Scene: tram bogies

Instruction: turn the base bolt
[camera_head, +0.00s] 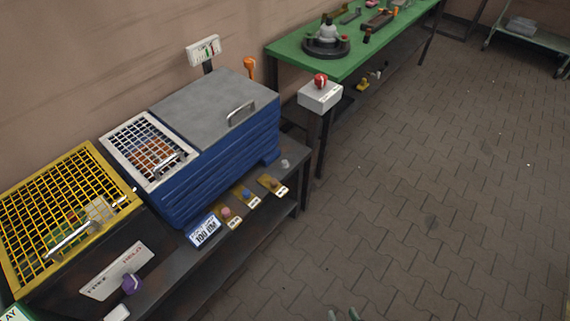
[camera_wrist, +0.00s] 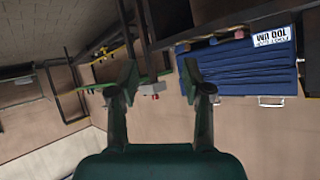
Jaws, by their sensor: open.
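My gripper (camera_wrist: 160,78) is open and empty in the wrist view, with its two dark green fingers spread apart. Green tips at the bottom edge of the head view look like my gripper, well away from both benches. A round dark base (camera_head: 326,47) with a grey fixture on it stands on the green bench (camera_head: 300,50). I cannot pick out the base bolt for certain in either view; it is too small or hidden.
A blue machine (camera_head: 215,155) with a grey lid and a yellow mesh cage (camera_head: 65,215) stand on the dark bench at left. A white box with a red knob (camera_head: 320,92) sits at the green bench's corner. The paved floor (camera_head: 430,190) at right is clear.

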